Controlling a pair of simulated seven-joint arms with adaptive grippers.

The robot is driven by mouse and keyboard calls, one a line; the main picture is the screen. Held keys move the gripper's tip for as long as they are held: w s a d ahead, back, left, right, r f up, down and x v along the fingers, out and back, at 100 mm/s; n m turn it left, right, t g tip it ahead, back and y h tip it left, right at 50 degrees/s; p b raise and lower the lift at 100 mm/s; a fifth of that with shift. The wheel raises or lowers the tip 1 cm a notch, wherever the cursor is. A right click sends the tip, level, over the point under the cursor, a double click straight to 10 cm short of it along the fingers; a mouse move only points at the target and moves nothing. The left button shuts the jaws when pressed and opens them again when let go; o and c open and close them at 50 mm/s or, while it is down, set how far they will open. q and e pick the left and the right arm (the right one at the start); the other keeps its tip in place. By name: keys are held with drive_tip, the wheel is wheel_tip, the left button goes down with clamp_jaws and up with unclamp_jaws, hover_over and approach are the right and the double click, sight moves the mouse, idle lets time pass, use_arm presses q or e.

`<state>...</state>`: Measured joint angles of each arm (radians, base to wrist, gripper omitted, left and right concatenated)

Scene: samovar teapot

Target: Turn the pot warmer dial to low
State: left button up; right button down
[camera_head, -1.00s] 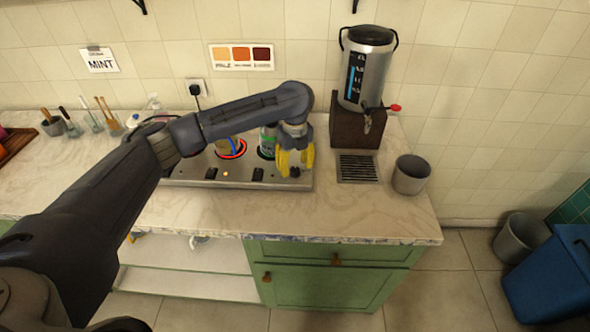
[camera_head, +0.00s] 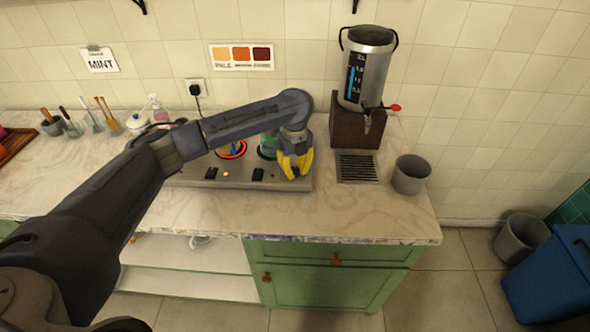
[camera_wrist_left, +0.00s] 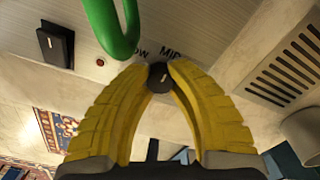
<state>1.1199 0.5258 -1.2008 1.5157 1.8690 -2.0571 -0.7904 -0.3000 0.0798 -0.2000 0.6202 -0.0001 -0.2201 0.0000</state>
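The pot warmer (camera_head: 240,183) is a long steel panel on the counter, with black switches and a glowing red ring. Its dial (camera_wrist_left: 160,80) is a small black knob with a light mark, near the printed letters "OW" and "MID" in the left wrist view. The rest of the lettering is hidden. My left gripper (camera_head: 294,175) is over the panel's right end. Its yellow fingers (camera_wrist_left: 160,72) are closed in on both sides of the dial and appear to touch it. The dial is hidden behind the fingers in the head view. My right gripper is not in view.
A green pot handle (camera_wrist_left: 115,35) arches close to the left finger. A black rocker switch (camera_wrist_left: 56,44) lies beyond it. The samovar (camera_head: 368,75) on its brown base, a drip grille (camera_head: 358,167) and a grey cup (camera_head: 411,175) stand to the right. The front counter is clear.

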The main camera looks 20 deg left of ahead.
use_arm(q)
clamp_jaws()
drive_tip(key=n, duration=0.6)
drive_tip(key=shift+r, duration=0.1)
drive_tip(key=n, duration=0.5)
drive_tip(key=shift+n, duration=0.4)
idle(0.4)
drive_tip(key=o, duration=0.9)
unclamp_jaws()
